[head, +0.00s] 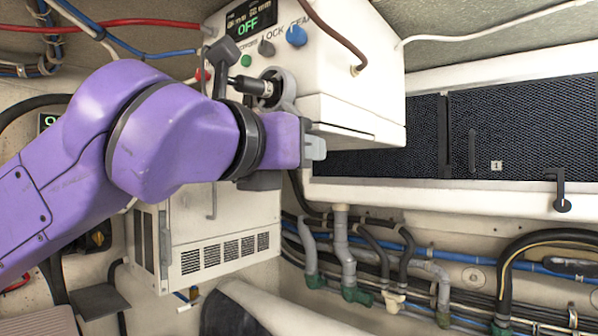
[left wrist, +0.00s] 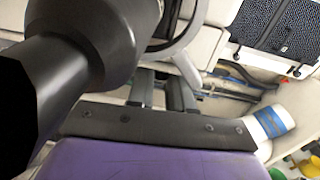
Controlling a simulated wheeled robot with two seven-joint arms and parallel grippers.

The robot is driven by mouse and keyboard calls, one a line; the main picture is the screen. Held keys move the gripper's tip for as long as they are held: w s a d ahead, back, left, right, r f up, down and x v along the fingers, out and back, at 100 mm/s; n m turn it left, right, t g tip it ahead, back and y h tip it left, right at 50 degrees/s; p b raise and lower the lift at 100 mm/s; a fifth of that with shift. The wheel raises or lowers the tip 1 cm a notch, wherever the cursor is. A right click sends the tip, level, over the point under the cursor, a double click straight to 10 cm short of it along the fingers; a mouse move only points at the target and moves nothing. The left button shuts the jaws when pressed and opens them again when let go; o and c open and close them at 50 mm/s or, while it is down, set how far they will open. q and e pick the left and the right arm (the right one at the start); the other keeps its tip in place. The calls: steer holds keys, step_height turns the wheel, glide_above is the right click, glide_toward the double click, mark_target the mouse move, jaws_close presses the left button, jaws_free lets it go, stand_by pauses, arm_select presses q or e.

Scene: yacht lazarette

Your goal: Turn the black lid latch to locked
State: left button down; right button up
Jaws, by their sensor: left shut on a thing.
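A small black latch (head: 562,190) with a round pivot sits on the white frame at the far right, its bar roughly upright. A small black latch-like piece also shows in the left wrist view (left wrist: 297,70), by the mesh panel. My left gripper (head: 316,148) is well to the left of it, just under the white control box. In the left wrist view its fingers (left wrist: 163,90) reach away past a dark plate. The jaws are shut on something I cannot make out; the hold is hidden. My right gripper is not in view.
The white control box (head: 360,75) has a display reading OFF and several knobs. A black lever (head: 222,65) and its shaft stick out close above my left gripper. Dark mesh panels (head: 400,140) lie to the right. Pipes and hoses (head: 345,250) run below.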

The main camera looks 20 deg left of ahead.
arm_select(q)
steer(key=shift+d+n+t+y+b, duration=0.1)
steer(key=shift+n+t+y+b, duration=0.45)
steer(key=shift+y, duration=0.75)
steer(key=shift+n+g+y, duration=0.25)
steer(key=shift+n+y, duration=0.05)
steer(key=shift+n, duration=0.05)
steer(key=c, duration=1)
jaws_free()
steer(key=shift+c, duration=0.2)
steer(key=s+b, duration=0.3)
steer(key=s, duration=0.7)
steer(key=shift+s+a+b, duration=0.2)
steer(key=shift+a+b, duration=0.15)
steer(key=shift+b, duration=0.05)
steer(key=shift+s, duration=0.1)
